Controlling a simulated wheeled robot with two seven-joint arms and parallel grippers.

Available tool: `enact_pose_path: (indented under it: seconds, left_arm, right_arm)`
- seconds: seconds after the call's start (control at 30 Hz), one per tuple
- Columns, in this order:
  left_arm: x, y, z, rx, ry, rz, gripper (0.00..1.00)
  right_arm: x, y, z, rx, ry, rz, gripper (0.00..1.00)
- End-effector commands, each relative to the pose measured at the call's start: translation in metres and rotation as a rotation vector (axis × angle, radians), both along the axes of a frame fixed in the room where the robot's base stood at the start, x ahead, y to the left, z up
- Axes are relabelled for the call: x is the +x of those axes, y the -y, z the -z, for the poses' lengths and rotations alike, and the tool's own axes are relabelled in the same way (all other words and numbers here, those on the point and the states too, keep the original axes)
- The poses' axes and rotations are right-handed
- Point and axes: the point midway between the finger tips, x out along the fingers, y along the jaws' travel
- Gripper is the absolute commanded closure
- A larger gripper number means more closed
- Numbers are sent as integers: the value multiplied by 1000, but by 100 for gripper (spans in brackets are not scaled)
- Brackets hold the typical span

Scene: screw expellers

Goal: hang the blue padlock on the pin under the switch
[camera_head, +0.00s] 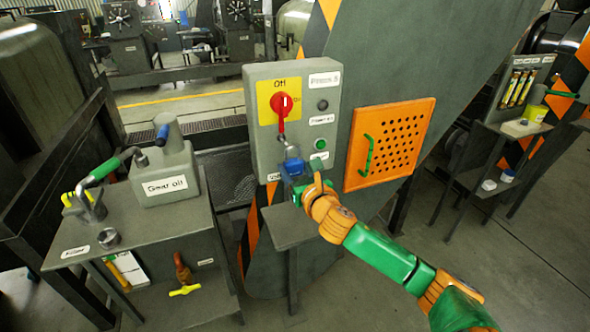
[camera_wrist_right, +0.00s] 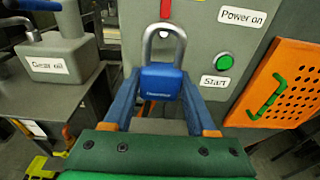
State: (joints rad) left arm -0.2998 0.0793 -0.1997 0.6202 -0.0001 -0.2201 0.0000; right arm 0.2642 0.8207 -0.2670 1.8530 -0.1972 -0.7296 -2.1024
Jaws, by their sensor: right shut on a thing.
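The blue padlock (camera_head: 291,167) is upright in front of the grey control box (camera_head: 259,140), below the red switch (camera_head: 281,105). In the right wrist view the padlock (camera_wrist_right: 161,84) sits between the blue fingers of my right gripper (camera_wrist_right: 162,92), which is shut on its body. Its grey shackle (camera_wrist_right: 163,33) points up, with its top just under a red part of the switch (camera_wrist_right: 165,9). My left gripper is out of view.
A green start button (camera_head: 320,144) and an orange perforated panel (camera_head: 390,143) are close to the right of the gripper. A small grey shelf (camera_head: 288,232) is below the box. A bench with a gear oil can (camera_head: 165,170) stands at the left.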

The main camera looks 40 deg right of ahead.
Motion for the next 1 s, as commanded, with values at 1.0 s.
enact_pose_path:
  seconds: [1.0]
  left_arm:
    - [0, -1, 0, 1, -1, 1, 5]
  right_arm:
    - [14, 5, 0, 0, 1, 0, 92]
